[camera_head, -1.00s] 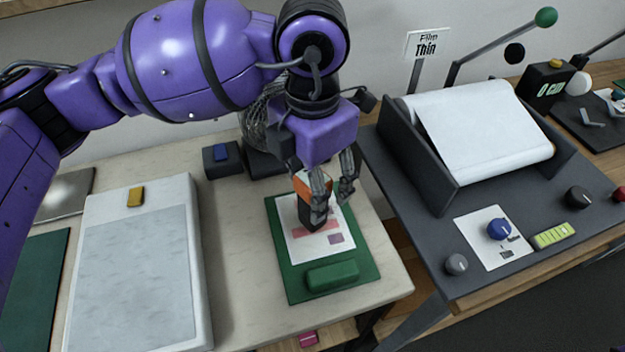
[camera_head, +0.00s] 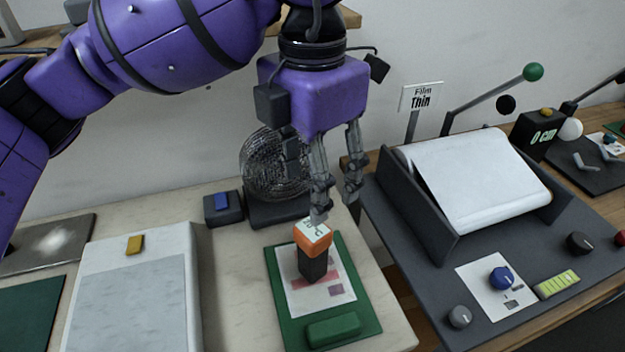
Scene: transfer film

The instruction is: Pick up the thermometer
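The thermometer (camera_head: 313,245) is an orange-topped device with a white display face and a dark lower body. It stands on a white printed sheet on a green board (camera_head: 284,318) at the table's front right. My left gripper (camera_head: 336,200) points down just above and slightly right of it. Its two fingers are apart with nothing between them; the left fingertip is close to the thermometer's top, and I cannot tell if they touch. My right gripper is not in view.
A green block (camera_head: 334,328) lies on the board's front. A wire-caged fan (camera_head: 272,165) stands behind. A white panel (camera_head: 130,300) is at left. The dark film machine (camera_head: 420,215) with its white roll (camera_head: 475,180) and knobs is at right, across a gap from the table.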

